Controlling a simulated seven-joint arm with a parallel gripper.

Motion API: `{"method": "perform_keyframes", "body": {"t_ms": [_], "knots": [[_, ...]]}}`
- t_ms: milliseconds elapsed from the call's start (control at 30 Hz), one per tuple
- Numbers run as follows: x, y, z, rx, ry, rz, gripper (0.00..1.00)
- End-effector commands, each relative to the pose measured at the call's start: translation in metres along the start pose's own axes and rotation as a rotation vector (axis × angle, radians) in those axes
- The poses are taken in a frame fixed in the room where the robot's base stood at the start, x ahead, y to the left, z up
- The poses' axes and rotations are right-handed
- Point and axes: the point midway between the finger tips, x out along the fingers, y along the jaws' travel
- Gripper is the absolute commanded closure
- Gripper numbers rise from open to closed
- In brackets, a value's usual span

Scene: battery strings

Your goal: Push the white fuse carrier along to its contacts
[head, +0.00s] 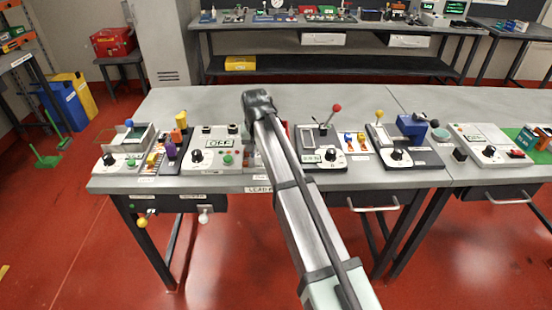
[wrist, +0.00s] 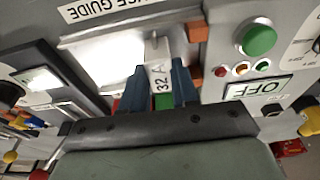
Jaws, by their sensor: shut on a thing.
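The white fuse carrier (wrist: 160,88), marked "32 A", stands between the two blue fingers of my gripper (wrist: 162,74) in the wrist view. The fingers are shut on it. A narrow grey post or tab rises past its far end. Two copper-brown blocks, one far (wrist: 197,32) and one near (wrist: 194,84), sit to the right of the carrier with a gap between; they look like its contacts. The carrier is apart from them in the picture. In the head view my arm hides the carrier, the contacts and my fingers.
Right of the blocks, the wrist view shows a panel with a green button (wrist: 258,38), small coloured lamps and an OFF display (wrist: 258,88). A bright pale plate (wrist: 105,52) lies left of the carrier. Other devices, including a red-knobbed lever (head: 336,108), crowd the bench (head: 200,100).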

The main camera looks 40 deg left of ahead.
Motion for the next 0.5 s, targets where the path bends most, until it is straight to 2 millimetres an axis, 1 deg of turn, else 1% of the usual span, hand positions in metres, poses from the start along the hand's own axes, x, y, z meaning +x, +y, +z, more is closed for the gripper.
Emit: {"method": "perform_keyframes", "body": {"t_ms": [500], "knots": [[0.0, -0.013, 0.0, 0.0, 0.0, 0.0, 1.0]]}}
